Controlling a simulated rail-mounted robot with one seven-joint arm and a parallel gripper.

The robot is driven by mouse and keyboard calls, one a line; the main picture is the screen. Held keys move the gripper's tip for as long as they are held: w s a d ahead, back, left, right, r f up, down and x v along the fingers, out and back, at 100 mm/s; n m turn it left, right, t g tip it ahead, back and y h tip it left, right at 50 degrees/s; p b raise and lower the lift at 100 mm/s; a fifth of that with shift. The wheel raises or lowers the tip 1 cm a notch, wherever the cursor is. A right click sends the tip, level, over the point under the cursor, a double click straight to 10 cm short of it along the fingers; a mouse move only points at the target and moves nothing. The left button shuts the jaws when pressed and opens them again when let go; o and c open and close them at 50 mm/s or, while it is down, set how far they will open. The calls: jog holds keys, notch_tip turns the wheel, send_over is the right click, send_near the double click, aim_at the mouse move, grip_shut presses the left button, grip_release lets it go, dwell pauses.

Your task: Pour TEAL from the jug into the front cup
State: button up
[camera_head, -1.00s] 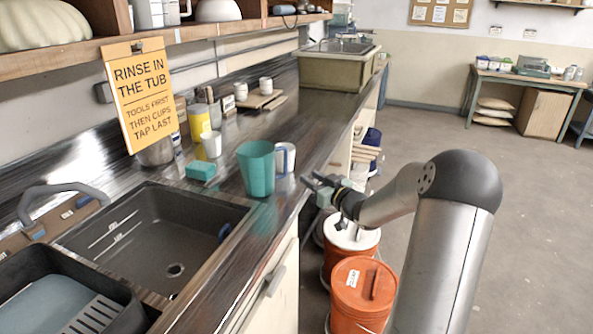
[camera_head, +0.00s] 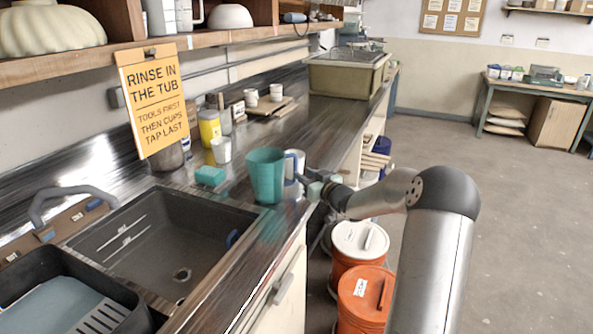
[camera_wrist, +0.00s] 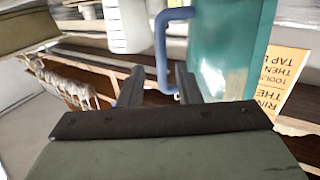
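The teal jug (camera_head: 266,178) stands upright on the counter by the sink. It also shows at the right of the wrist view (camera_wrist: 222,50), with its blue handle (camera_wrist: 160,50) towards my gripper. A white cup (camera_head: 300,160) stands just behind the jug, partly hidden; a white vessel, probably this cup, is at the top of the wrist view (camera_wrist: 126,25). Another white cup (camera_head: 221,150) stands farther left. My gripper (camera_head: 310,184) is beside the jug's handle side. In the wrist view its fingers (camera_wrist: 158,80) are apart, with the handle between or just beyond the tips.
The sink (camera_head: 160,240) lies left of the jug, with a teal sponge (camera_head: 210,176) near its back corner. A yellow container (camera_head: 209,126) and small cups on a board (camera_head: 268,108) stand farther back. Lidded buckets (camera_head: 364,292) stand on the floor beside the counter.

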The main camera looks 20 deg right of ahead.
aim_at(296, 162)
jog(key=shift+x, duration=2.45)
grip_shut()
jog(key=shift+r+p, duration=0.7)
jog(key=shift+r, duration=0.45)
